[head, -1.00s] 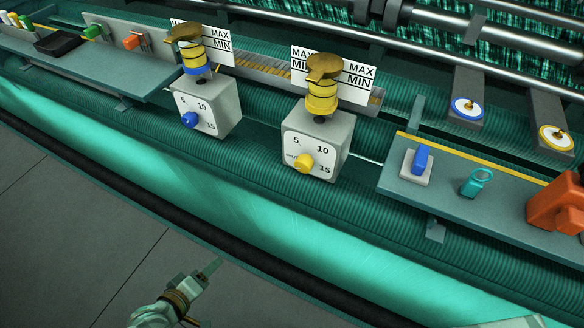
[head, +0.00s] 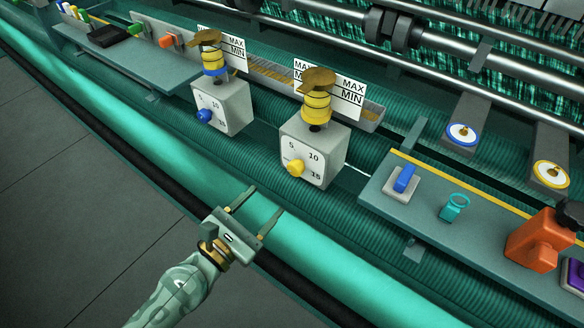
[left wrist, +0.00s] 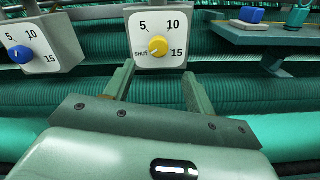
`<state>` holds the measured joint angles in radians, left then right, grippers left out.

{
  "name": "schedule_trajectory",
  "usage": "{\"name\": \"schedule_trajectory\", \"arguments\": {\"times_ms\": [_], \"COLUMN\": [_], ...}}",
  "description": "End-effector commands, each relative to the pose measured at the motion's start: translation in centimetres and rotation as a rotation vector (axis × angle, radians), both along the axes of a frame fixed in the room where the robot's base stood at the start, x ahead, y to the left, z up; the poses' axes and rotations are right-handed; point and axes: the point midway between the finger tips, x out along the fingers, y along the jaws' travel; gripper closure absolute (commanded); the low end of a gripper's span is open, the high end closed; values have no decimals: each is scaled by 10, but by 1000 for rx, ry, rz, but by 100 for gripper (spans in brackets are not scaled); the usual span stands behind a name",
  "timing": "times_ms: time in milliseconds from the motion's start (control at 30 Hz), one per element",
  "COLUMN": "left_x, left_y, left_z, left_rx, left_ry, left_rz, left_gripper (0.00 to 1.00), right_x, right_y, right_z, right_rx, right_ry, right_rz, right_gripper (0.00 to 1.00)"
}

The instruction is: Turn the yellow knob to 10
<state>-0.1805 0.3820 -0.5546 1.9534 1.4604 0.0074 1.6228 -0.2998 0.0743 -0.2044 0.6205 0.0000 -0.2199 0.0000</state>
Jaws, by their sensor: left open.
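The yellow knob (head: 296,168) sits on the white dial face of a grey box, marked 5, 10, 15 and, in the left wrist view, SHUT. In the left wrist view the yellow knob (left wrist: 158,46) shows between and beyond my fingers; its exact pointing direction is hard to tell. My left gripper (head: 262,205) is open and empty, in front of and below the dial box, apart from the knob. It also shows in the left wrist view (left wrist: 157,80), both fingers reaching toward the dial. My right gripper is not in view.
A similar box with a blue knob (head: 204,115) stands to the left. A shelf (head: 385,215) on the right carries a blue switch (head: 404,179), a teal ring piece (head: 454,207) and an orange block (head: 540,240). A teal roller (head: 310,240) runs along the front.

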Motion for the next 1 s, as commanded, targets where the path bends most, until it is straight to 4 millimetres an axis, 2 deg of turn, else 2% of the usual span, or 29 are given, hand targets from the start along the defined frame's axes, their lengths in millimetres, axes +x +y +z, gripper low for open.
{"name": "schedule_trajectory", "arguments": {"times_ms": [33,200,400,600,867,1000], "left_x": [12,46,75,87,87,87], "left_y": [-8,-34,-54,-62,-63,-63], "left_z": [4,3,-1,-1,-1,-1], "left_rx": [-2,0,3,4,4,4], "left_ry": [-3,-2,-1,-2,-1,-1], "left_rz": [2,0,1,0,1,1], "left_gripper": [45,45,45,45,45,84], "right_x": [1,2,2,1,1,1], "right_y": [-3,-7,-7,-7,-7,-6], "right_z": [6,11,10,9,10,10], "right_rx": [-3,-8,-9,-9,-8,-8], "right_ry": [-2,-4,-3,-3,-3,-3], "right_rz": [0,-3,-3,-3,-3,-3], "right_gripper": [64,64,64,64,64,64]}}
